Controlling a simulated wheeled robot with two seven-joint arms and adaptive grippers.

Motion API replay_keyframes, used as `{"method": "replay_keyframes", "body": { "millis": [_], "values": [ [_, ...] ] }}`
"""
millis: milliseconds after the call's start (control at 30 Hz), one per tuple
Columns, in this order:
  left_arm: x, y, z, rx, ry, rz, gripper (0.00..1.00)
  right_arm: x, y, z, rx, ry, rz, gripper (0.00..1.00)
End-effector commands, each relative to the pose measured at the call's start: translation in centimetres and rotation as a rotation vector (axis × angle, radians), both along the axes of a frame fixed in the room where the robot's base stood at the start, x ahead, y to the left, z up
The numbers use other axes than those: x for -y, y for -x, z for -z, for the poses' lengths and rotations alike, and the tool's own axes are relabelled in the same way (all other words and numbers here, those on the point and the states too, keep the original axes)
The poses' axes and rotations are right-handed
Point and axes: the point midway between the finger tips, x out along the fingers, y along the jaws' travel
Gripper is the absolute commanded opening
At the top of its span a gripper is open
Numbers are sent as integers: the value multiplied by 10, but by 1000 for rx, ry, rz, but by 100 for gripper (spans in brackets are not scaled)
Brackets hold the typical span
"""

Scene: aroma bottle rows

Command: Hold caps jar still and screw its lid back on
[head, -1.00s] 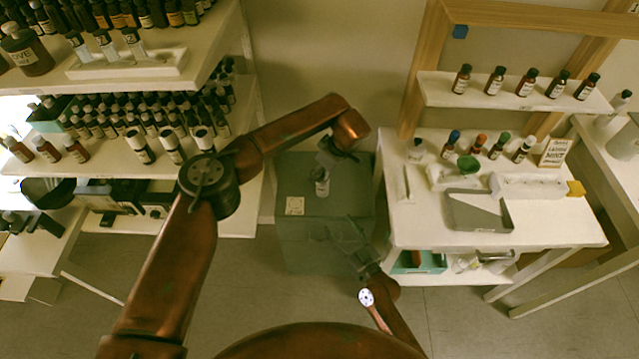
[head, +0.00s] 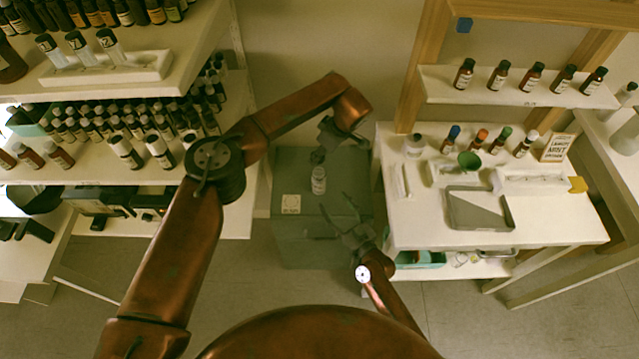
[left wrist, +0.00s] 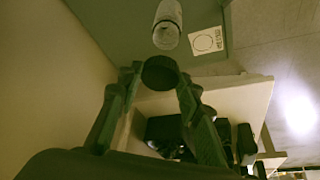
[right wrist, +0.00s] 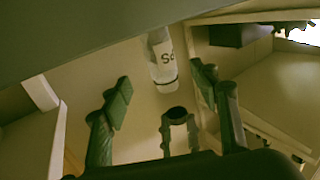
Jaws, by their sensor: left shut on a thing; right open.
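The caps jar (head: 319,181), small and white with a label, stands upright and open-topped on the grey cabinet. It also shows in the left wrist view (left wrist: 167,22) and the right wrist view (right wrist: 162,62). My left gripper (head: 324,148) is shut on the dark round lid (head: 317,156) and holds it above the jar mouth. The lid fills the fingertips in the left wrist view (left wrist: 160,73), with a gap between it and the jar. My right gripper (head: 342,218) is open and empty, in front and right of the jar, its fingers apart in the right wrist view (right wrist: 163,98).
A white card (head: 291,204) lies on the cabinet top (head: 295,232), left of the jar. A white table (head: 425,225) with bottles, a green funnel and a grey tray stands at the right. Shelves of bottles (head: 120,172) fill the left side.

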Motion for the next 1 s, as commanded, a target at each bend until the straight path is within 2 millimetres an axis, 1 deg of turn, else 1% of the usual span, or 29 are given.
{"method": "replay_keyframes", "body": {
  "millis": [300,500,700,1000],
  "values": [
    [2,0,0,1,0,4,25,-29,-50,-1,0,-2,1,55],
    [3,0,-1,0,0,4,25,-43,-77,0,0,-1,2,55],
    [3,0,0,0,0,4,25,-51,-89,0,-2,-1,2,55],
    [3,0,0,1,1,5,25,-52,-92,0,-2,-2,3,55]
  ]
}}
